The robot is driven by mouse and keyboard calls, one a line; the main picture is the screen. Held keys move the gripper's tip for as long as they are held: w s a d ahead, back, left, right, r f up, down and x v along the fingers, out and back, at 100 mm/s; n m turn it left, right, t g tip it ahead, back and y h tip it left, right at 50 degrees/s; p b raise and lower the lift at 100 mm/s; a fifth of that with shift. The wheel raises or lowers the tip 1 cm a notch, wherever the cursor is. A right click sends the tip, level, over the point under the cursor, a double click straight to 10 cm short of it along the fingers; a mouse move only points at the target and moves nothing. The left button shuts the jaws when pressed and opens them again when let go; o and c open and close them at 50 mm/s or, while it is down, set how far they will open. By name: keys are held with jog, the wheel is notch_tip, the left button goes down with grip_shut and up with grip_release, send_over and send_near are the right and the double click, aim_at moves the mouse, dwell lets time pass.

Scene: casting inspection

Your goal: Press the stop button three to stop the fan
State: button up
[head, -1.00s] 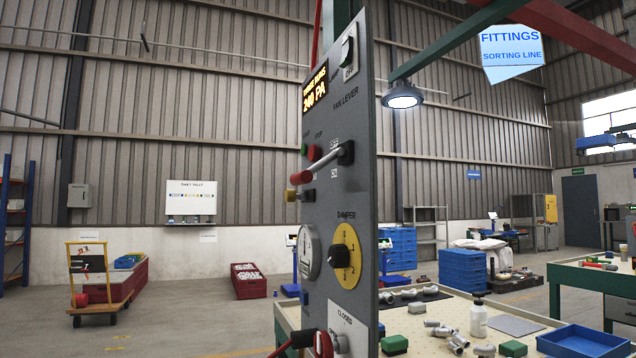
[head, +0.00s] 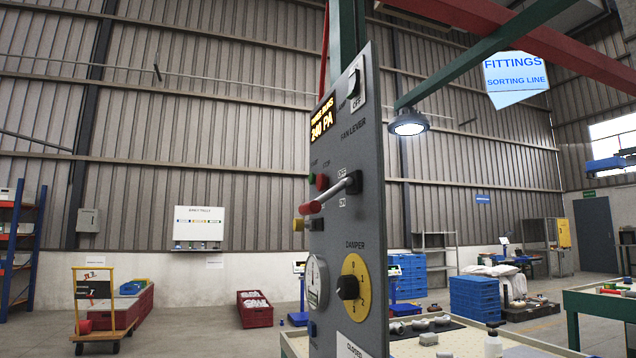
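A grey control panel (head: 366,215) stands close in front of me, seen at a steep angle. The red stop button (head: 321,182) is on its left part under the STOP label, beside a green start button (head: 311,178). A lit amber display (head: 322,118) reads 240 PA on its lower line. The fan lever (head: 333,194) has a red grip and juts left and down between its OFF and ON labels. I cannot tell which position it is set to. No fan and no button marked three can be made out. My gripper is not in view.
The panel also carries a lamp switch (head: 355,82), a yellow damper dial (head: 362,283), a round gauge (head: 316,282) and a yellow knob (head: 298,224). A worktable with fittings (head: 480,345) stands behind it to the right.

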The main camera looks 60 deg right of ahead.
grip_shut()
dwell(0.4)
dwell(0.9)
